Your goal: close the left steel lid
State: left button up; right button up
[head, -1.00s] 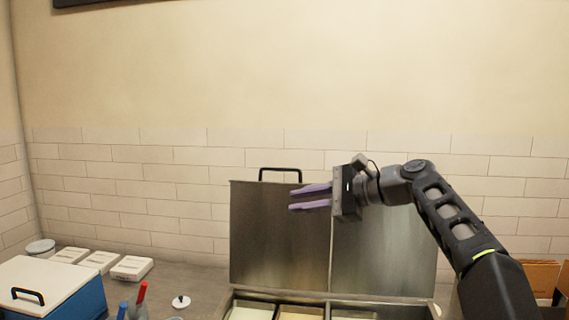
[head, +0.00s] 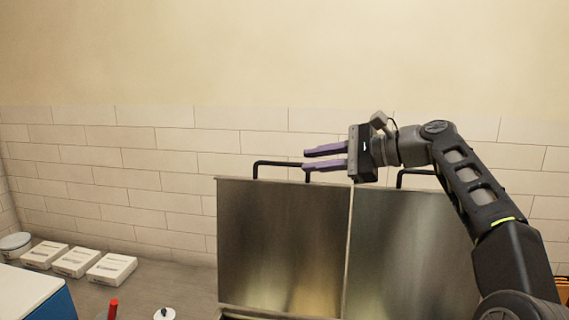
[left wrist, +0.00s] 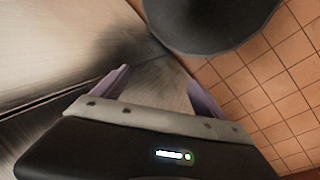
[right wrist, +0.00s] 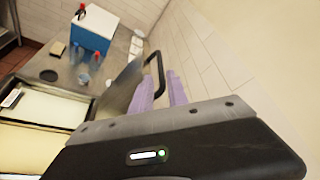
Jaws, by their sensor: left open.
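The left steel lid (head: 283,245) stands upright, with its black bar handle (head: 256,170) on its top edge. My right gripper (head: 304,160) is above the lid's top edge, fingers pointing left at the right end of that handle. My left gripper (left wrist: 160,85) is open and empty in the left wrist view, near steel surfaces. It is outside the head view.
The right steel lid (head: 410,250) also stands upright beside the left one. White boxes (head: 75,262), a blue box with a white lid (right wrist: 93,28) and small bottles are on the counter to the left. A tiled wall (head: 140,180) stands close behind the lids.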

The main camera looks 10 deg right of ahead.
aim_at(291, 164)
jog(key=shift+w+a+f, duration=0.2)
jog(key=shift+w+f, duration=0.05)
jog(key=shift+w, duration=0.15)
jog(key=p+x, duration=0.1)
jog(key=x, duration=0.6)
jog(key=shift+p, duration=0.3)
grip_shut()
dwell(0.9)
